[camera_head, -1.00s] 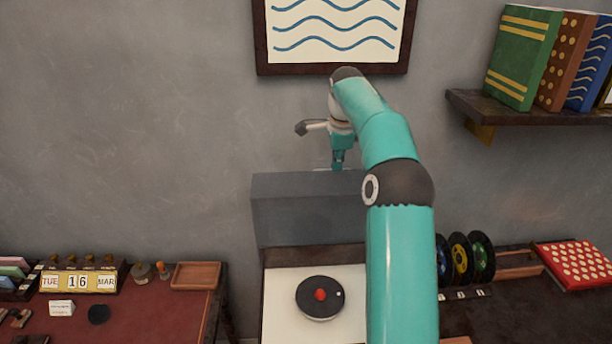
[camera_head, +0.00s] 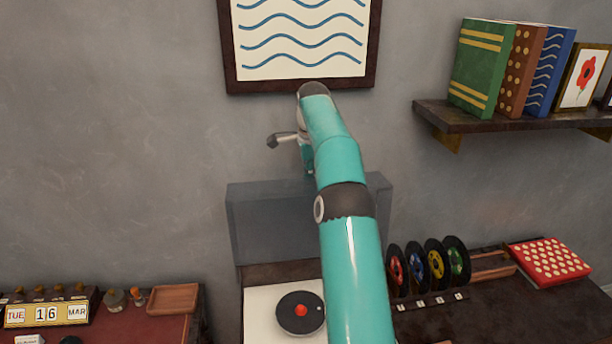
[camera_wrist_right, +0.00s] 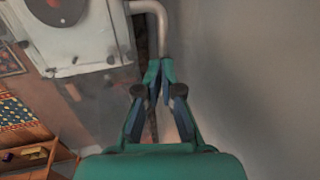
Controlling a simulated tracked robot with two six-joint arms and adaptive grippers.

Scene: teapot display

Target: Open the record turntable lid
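The record turntable (camera_head: 256,318) has a pale top with a black platter and red centre; it also shows at the upper left of the right wrist view (camera_wrist_right: 93,52). Its grey see-through lid (camera_head: 268,218) stands raised, roughly upright, at the back of the turntable by the wall. My right gripper (camera_head: 308,170) is near the lid's top edge, partly hidden by my arm; I cannot tell whether it touches the lid. In the right wrist view its fingertips (camera_wrist_right: 160,68) are together with nothing visible between them. My left gripper is not in view.
A framed wave picture (camera_head: 300,45) hangs above. A shelf (camera_head: 520,115) with books is at upper right. A rack of coloured discs (camera_head: 430,268) and a red dotted board (camera_head: 550,260) stand at right. A calendar (camera_head: 45,314) and wooden tray (camera_head: 174,298) are at left.

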